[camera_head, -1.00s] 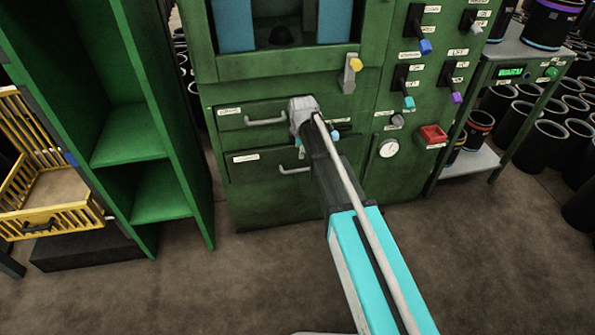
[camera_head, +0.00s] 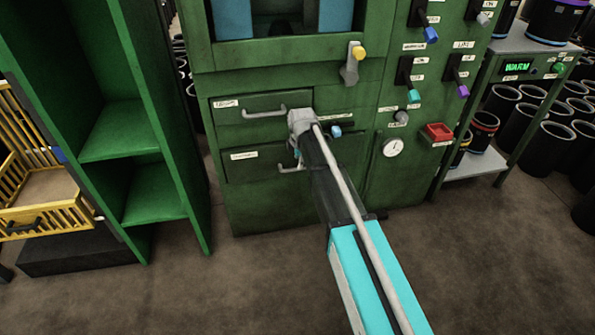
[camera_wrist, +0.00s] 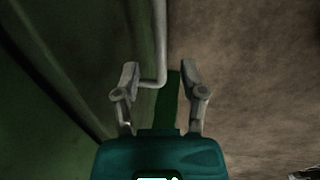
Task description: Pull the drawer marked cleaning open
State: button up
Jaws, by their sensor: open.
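The green cabinet has two closed drawers, one above the other. The upper drawer (camera_head: 262,101) and the lower drawer (camera_head: 262,172) each have a white label at the left, too small to read surely, and a grey bar handle. My gripper (camera_head: 298,156) is at the right end of the lower handle (camera_head: 287,168), partly hidden by my wrist. In the wrist view my gripper (camera_wrist: 160,78) is open, its fingers on either side of a grey handle (camera_wrist: 160,40) near its bent end. I cannot tell whether they touch it or how deep it sits between them.
A blue knob (camera_head: 336,131) sits on the cabinet right of my wrist. A lever with a yellow tip (camera_head: 358,53) is above. A green shelf unit (camera_head: 160,190) stands close at the left, a table with black sleeves at the right. The floor in front is clear.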

jog(key=shift+w+f+b, duration=0.2)
jog(key=shift+f+b, duration=0.6)
jog(key=shift+f, duration=0.1)
jog(key=shift+w+f+b, duration=0.15)
jog(key=shift+f+b, duration=0.6)
jog(key=shift+f, duration=0.15)
jog(key=shift+a, duration=0.1)
grip_shut()
